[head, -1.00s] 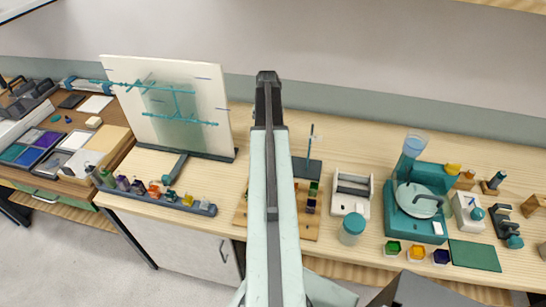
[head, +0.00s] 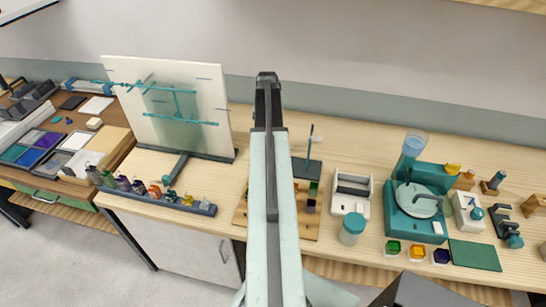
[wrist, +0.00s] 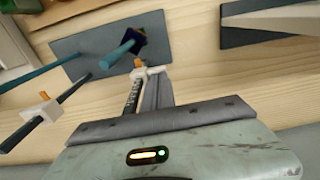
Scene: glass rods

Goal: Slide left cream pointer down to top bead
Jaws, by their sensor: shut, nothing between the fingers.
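In the wrist view a cream pointer (wrist: 139,72) with an orange tip sits just beyond the fingertips of my gripper (wrist: 147,82), by a rod. A second cream pointer (wrist: 42,109) with an orange tip is on another rod at the left. I cannot tell from this view which is the left one. A dark blue bead (wrist: 130,40) is on a teal rod above the nearer pointer. The dark base plate (wrist: 80,47) lies behind the rods. My gripper is shut with nothing held. In the head view my arm hides part of the stand, whose teal rod (head: 310,148) shows to the right.
A white board (head: 155,100) on a dark foot stands to the left of my arm. A tray with colored bottles (head: 165,195) is in front of it. A white device (head: 350,190), a teal-lidded jar (head: 352,228) and a teal scale (head: 418,205) stand to the right.

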